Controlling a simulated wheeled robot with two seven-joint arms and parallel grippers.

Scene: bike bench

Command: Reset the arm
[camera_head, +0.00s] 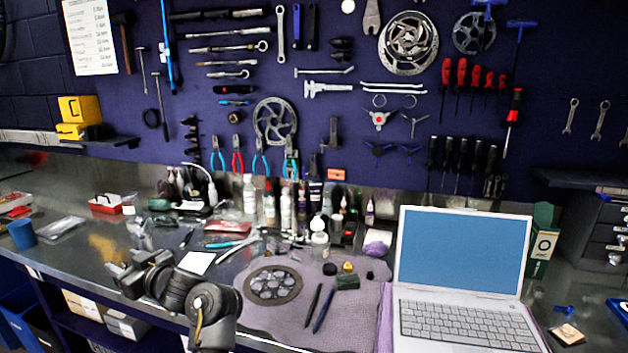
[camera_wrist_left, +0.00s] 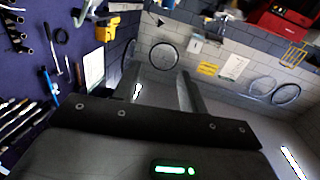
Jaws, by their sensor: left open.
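My left arm rises from the bottom edge in the head view and bends left over the front of the metal bench. My left gripper (camera_head: 122,268) is at its far left end, small and dark. In the left wrist view the two fingers of the left gripper (camera_wrist_left: 160,78) stand apart with nothing between them. They point away from the tool board toward a grey block wall. My right gripper is in neither view.
An open laptop (camera_head: 462,250) stands on the right of the bench (camera_head: 85,255). A purple mat (camera_head: 350,315) holds a round cog plate (camera_head: 273,286) and two pens, right of my arm. Bottles and tools crowd the bench's back. A blue cup (camera_head: 22,234) is at far left.

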